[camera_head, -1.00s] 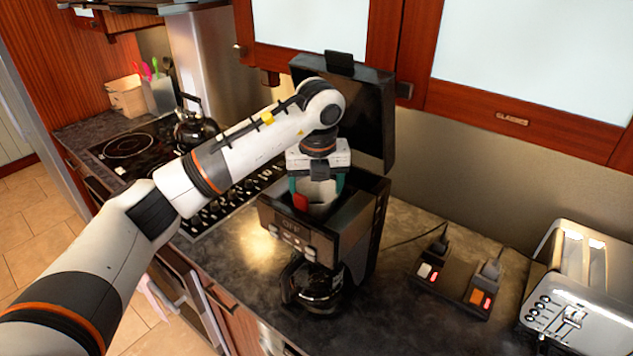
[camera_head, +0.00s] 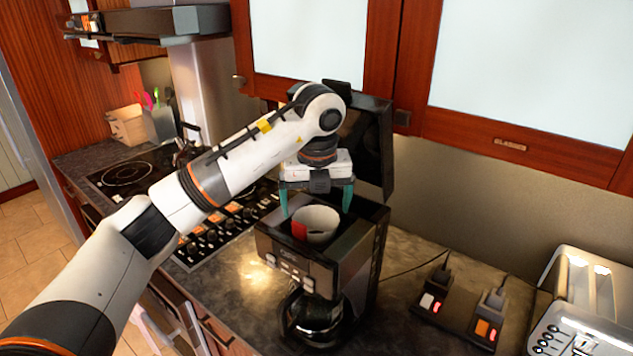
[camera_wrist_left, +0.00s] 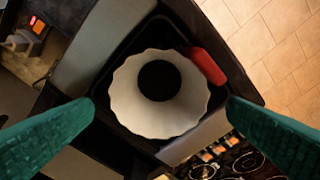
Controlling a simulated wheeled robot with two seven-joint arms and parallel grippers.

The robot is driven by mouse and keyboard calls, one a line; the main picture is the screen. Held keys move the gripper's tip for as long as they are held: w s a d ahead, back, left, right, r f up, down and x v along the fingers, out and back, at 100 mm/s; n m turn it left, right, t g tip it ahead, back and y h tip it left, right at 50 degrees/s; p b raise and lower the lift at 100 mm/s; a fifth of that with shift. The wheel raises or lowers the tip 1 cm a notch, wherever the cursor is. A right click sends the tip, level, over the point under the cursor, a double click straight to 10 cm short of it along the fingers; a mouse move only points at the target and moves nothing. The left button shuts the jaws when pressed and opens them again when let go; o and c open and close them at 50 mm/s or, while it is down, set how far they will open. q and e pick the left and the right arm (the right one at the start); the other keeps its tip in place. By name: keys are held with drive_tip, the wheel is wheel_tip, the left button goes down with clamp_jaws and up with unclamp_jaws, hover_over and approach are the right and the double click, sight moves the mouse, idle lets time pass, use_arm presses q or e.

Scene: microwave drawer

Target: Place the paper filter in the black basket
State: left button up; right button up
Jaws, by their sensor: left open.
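The white paper filter (camera_head: 316,222) sits in the open top of the black coffee maker (camera_head: 345,255), with its fluted rim up. In the left wrist view the filter (camera_wrist_left: 160,93) lies within the dark square basket (camera_wrist_left: 125,58), and a red tab (camera_wrist_left: 207,66) shows beside its rim. My left gripper (camera_head: 318,208) is above the coffee maker with its green fingers spread wide, one to each side of the filter and apart from it. In the left wrist view the open fingers (camera_wrist_left: 160,105) flank the filter. The lower part of the filter is hidden. My right gripper is not in view.
The coffee maker's raised lid (camera_head: 372,150) stands behind my wrist, under the wall cabinets. A glass carafe (camera_head: 315,315) sits below. A power strip (camera_head: 458,308) and toaster (camera_head: 578,310) are to the right, the stove (camera_head: 130,172) to the left.

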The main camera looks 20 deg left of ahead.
use_arm(q)
wheel_tip(320, 180, up, 8)
drive_tip(key=s, duration=0.1)
drive_tip(key=shift+d+r+b, duration=0.15)
drive_tip(key=shift+d+b, duration=0.15)
drive_tip(key=shift+b, duration=0.15)
